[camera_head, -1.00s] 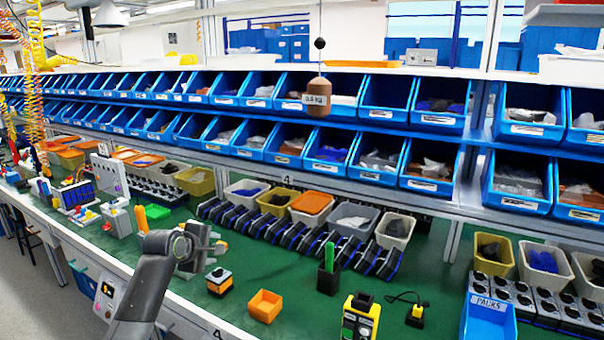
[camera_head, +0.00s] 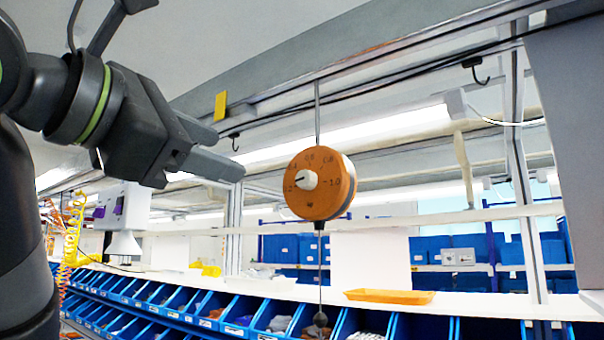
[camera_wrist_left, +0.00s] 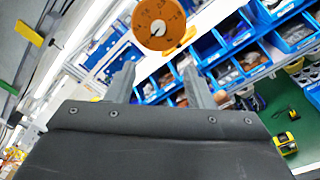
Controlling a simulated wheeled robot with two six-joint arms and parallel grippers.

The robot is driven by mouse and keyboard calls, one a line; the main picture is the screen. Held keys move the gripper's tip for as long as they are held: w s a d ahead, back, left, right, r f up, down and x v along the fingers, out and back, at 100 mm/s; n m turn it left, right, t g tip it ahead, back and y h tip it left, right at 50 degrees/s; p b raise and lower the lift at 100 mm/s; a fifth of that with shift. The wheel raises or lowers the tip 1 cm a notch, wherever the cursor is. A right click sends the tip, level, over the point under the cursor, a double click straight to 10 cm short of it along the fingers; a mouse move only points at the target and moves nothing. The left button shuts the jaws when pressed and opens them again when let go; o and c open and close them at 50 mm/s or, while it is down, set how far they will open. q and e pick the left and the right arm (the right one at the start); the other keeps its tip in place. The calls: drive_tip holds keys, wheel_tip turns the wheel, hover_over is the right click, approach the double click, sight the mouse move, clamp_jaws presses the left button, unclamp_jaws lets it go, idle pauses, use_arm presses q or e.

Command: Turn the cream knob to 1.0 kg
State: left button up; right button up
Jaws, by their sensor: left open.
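The cream knob (camera_head: 306,180) is at the centre of a round orange dial (camera_head: 325,202) that hangs on a thin rod from the overhead beam. Small numbers ring the dial face, with 1.0 at the right; a dark mark on the knob appears to point left. My left gripper (camera_head: 229,154) is open and empty, to the left of the dial and apart from it. In the left wrist view the dial (camera_wrist_left: 168,39) and knob (camera_wrist_left: 159,28) lie beyond the open fingers of the left gripper (camera_wrist_left: 158,77). My right gripper is not in view.
An overhead beam (camera_head: 385,62) runs above the dial, with dark hooks (camera_head: 482,73) and a yellow tag (camera_head: 220,106). Blue bins (camera_head: 370,322) and an orange tray (camera_head: 390,296) are below. The space between gripper and dial is clear.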

use_arm(q)
drive_tip(key=s, duration=0.1)
drive_tip(key=p, duration=0.9)
approach(303, 178)
drive_tip(key=x, duration=0.7)
drive_tip(key=shift+r, duration=0.15)
drive_tip(key=shift+w+d, duration=0.4)
drive_tip(key=shift+w, duration=0.05)
drive_tip(key=shift+a, duration=0.1)
drive_tip(key=c, duration=1)
